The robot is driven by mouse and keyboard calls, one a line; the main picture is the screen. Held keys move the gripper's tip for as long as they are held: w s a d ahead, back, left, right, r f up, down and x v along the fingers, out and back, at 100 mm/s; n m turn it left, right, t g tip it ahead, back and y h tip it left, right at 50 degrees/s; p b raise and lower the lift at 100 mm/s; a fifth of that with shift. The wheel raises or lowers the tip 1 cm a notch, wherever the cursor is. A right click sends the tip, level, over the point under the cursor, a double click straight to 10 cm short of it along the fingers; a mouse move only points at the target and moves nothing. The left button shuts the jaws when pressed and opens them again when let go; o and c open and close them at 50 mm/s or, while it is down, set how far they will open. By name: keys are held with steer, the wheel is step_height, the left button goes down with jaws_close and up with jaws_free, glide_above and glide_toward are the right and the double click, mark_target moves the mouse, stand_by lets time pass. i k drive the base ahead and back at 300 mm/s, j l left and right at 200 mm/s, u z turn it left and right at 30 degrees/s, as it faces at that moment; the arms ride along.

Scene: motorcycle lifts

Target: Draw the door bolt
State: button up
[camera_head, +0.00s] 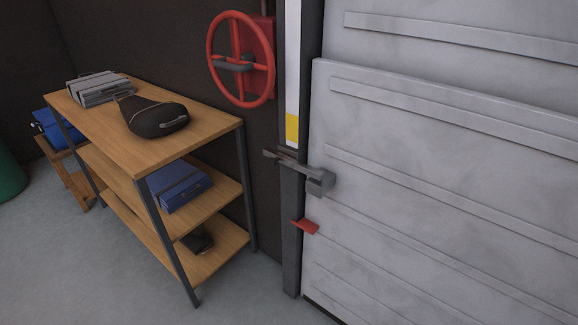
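The light grey ribbed door (440,170) fills the right side of the view. A dark grey bolt (283,157) sits at its left edge. Its bar runs from the dark door post (291,220) to a block (320,182) on the door. The bar appears to cross the post, but I cannot tell how far it reaches into any keeper. A small red tab (305,226) sticks out below the bolt. My gripper is not in view.
A red handwheel (240,60) is on the dark wall left of the door. A wooden shelf unit (95,120) stands at left, with a black bag (155,118), grey case (98,88) and blue box (182,188). Bare floor (90,265) lies in front of it.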

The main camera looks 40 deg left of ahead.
mark_target(276, 157)
steer(key=j, duration=0.95)
steer(key=i+j, duration=0.1)
steer(key=j, duration=0.9)
steer(key=k+u, duration=0.05)
